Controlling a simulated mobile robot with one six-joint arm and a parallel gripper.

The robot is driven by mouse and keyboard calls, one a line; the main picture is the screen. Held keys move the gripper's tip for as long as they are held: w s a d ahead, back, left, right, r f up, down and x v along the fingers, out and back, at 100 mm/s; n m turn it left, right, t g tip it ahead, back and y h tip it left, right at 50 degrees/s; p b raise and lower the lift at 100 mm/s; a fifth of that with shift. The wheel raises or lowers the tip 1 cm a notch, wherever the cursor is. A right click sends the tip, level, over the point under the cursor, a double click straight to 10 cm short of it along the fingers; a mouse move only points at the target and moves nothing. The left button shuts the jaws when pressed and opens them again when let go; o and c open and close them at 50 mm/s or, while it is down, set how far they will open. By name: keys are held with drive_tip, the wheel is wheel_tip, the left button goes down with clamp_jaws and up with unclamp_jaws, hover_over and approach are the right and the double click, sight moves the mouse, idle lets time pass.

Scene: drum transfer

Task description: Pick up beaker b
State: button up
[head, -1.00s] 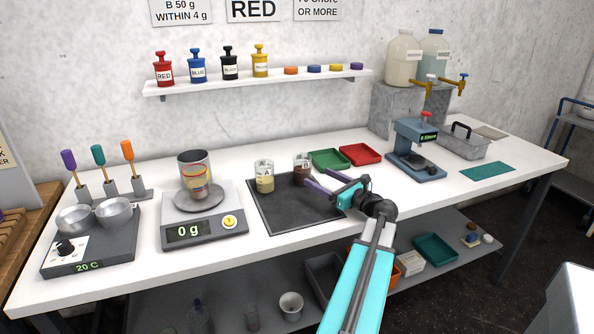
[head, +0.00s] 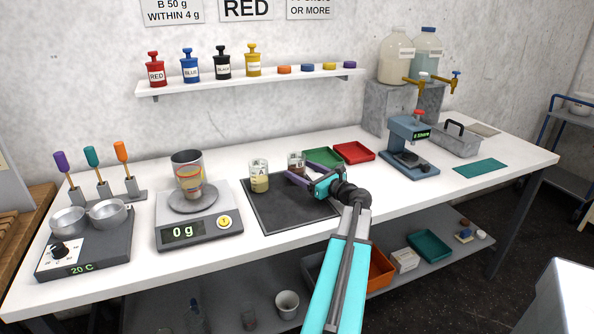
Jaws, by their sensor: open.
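The beaker with brown contents (head: 296,161) stands upright at the back right of the dark mat (head: 262,215); I take it for beaker b, though its label is too small to read surely. The other beaker (head: 259,178), with pale yellow contents, stands to its left on the mat. My gripper (head: 299,166) is open, with its two purple fingers pointing left. One finger crosses in front of the brown beaker's lower part and the other is at its right, behind. I cannot tell whether either touches it.
Green (head: 323,157) and red (head: 354,152) trays lie right of the brown beaker. A blue press (head: 410,158) stands farther right. The mat's front is clear.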

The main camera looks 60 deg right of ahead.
drive_tip(key=shift+x, duration=0.85)
drive_tip(key=shift+p+x, duration=0.55)
drive_tip(key=shift+x, duration=2.05)
drive_tip(key=shift+d+f, duration=0.1)
drive_tip(key=shift+s, duration=0.1)
drive_tip(key=shift+c, duration=0.2)
drive_tip(key=c, duration=1.3)
drive_tip(key=shift+o, duration=0.2)
drive_tip(key=shift+r, duration=0.2)
